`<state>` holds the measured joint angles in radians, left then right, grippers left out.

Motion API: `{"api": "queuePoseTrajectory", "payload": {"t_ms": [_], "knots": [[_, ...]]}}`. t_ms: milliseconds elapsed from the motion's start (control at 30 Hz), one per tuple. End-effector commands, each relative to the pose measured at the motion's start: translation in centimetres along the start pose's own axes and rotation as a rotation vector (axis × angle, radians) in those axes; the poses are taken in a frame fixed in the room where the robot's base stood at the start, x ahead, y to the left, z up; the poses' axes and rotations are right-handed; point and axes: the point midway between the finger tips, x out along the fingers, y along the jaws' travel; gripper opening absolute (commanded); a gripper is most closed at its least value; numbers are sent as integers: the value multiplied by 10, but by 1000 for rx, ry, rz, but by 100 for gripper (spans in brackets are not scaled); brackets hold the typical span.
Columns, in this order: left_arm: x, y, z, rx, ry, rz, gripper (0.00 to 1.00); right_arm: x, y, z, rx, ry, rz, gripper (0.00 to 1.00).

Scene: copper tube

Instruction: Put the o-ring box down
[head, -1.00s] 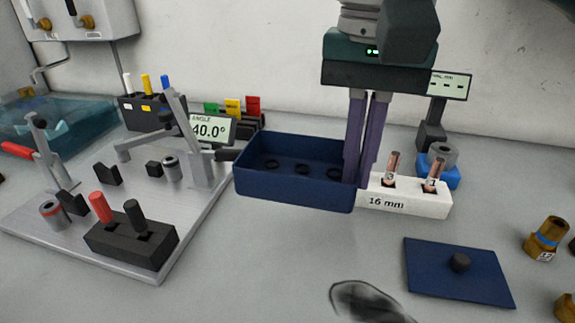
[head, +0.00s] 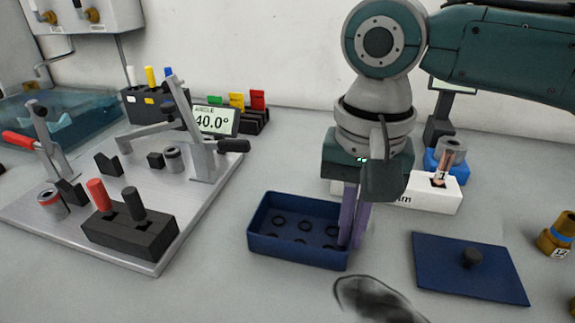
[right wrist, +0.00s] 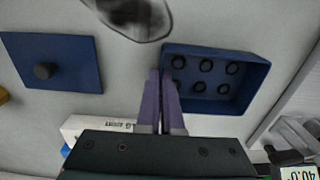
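The o-ring box (head: 297,252) is a dark blue open tray with several black o-rings on its floor. It is level, at or just above the grey table in the middle of the head view; I cannot tell if it touches. My right gripper (head: 350,243) has its purple fingers closed on the box's right wall. In the right wrist view, the fingers (right wrist: 161,76) pinch the near side wall of the box (right wrist: 262,80). My left gripper is not in view.
A blue lid with a black knob (head: 468,268) lies to the right. A dark translucent blob (head: 375,300) lies in front. A white tube block (head: 440,196) stands behind the gripper. A metal bending fixture (head: 150,205) is at left; bare table separates it from the box.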

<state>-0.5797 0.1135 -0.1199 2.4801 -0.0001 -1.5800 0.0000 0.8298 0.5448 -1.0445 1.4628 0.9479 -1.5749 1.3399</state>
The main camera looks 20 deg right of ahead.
Motion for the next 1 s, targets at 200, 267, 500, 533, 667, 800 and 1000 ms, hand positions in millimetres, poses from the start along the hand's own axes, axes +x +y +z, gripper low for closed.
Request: {"api": "queuePoseTrajectory", "payload": {"t_ms": [200,267,500,533,667,800,1000], "knots": [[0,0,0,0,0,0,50,2,0,0,1,0,0,19],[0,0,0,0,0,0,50,2,0,0,1,0,0,25],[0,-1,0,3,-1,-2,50,2,0,0,1,0,0,33],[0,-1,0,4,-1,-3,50,2,0,0,1,0,0,33],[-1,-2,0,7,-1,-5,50,-4,0,0,0,0,-1,33],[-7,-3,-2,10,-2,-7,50,-29,-1,0,1,1,-3,33],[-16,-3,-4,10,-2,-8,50,-75,-1,-1,0,2,-4,33]]}}
